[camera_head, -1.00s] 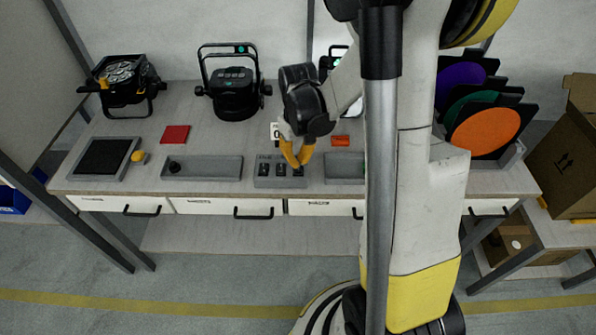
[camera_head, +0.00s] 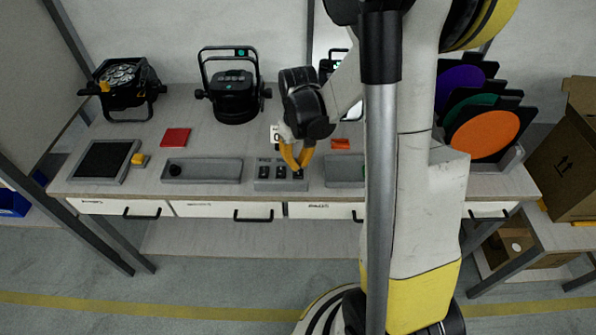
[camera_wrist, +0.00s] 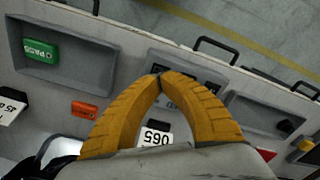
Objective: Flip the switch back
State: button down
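The grey switch box (camera_head: 274,184) sits near the front edge of the bench, with black switches in a row on its top. My gripper (camera_head: 297,168) is over its right part, with its yellow fingers pointing down at the right switch. In the wrist view, the fingertips (camera_wrist: 162,72) meet and cover part of the switch box (camera_wrist: 157,55). The fingers look shut, with nothing visible between them. Whether they touch the switch, and which way it is set, I cannot tell.
A grey tray (camera_head: 215,180) lies left of the switch box. Another tray (camera_wrist: 88,66) right of it holds a green PASS block (camera_wrist: 41,51). A red square (camera_head: 175,138), a black lamp (camera_head: 232,95) and an orange block (camera_head: 340,144) are behind. Drawer handles (camera_head: 253,217) protrude in front.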

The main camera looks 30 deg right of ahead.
aim_at(298, 174)
jog(key=shift+f+b, duration=1.55)
jog(key=shift+f, duration=0.25)
dwell(0.9)
jog(key=shift+r+p, duration=2.6)
jog(key=shift+r, duration=0.95)
jog(key=s+a+r+t, duration=0.7)
jog(key=s+a+r, duration=0.4)
jog(key=a+r, duration=0.2)
notch_tip(298, 174, up, 3)
jog(key=shift+a+f+n, duration=0.15)
jog(key=shift+a+n, duration=0.1)
jog(key=shift+n, duration=0.15)
